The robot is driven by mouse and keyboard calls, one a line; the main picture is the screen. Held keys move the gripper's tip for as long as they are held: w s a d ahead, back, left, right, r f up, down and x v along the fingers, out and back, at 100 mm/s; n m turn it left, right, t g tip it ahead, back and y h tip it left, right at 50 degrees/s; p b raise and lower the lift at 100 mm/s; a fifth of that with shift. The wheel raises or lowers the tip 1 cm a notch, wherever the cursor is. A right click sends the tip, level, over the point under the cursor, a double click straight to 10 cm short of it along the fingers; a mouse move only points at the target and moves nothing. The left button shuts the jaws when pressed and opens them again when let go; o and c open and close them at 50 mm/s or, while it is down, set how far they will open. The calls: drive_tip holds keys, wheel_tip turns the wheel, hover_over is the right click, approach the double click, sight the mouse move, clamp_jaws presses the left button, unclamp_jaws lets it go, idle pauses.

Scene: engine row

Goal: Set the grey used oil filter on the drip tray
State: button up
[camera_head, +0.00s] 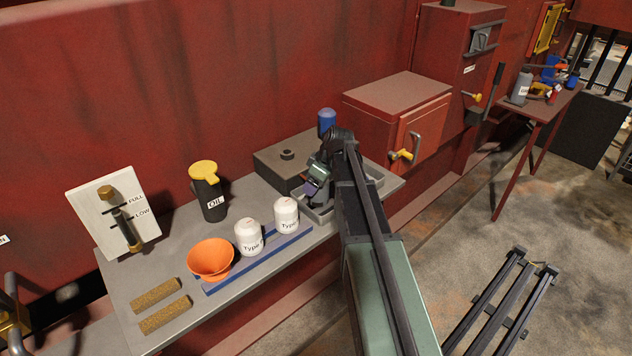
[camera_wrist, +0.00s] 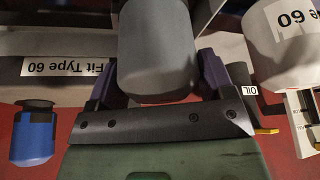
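In the head view my gripper (camera_head: 313,190) is at the right part of the bench, low over the grey drip tray (camera_head: 318,214). My arm hides much of the tray and most of the filter. I cannot tell whether the filter touches the tray.
A dark block (camera_head: 275,165) with a stub stands behind the tray, a blue canister (camera_head: 327,122) beside it. Two white filters (camera_head: 248,238) stand on a blue strip, near an orange funnel (camera_head: 210,260) and an oil can (camera_head: 209,195). A red cabinet (camera_head: 395,115) stands behind right.

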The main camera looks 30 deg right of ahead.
drive_tip(key=o, duration=0.3)
drive_tip(key=p+v, duration=1.2)
drive_tip(key=v, duration=0.1)
drive_tip(key=shift+w+a+r, duration=0.1)
drive_tip(key=shift+a, duration=0.05)
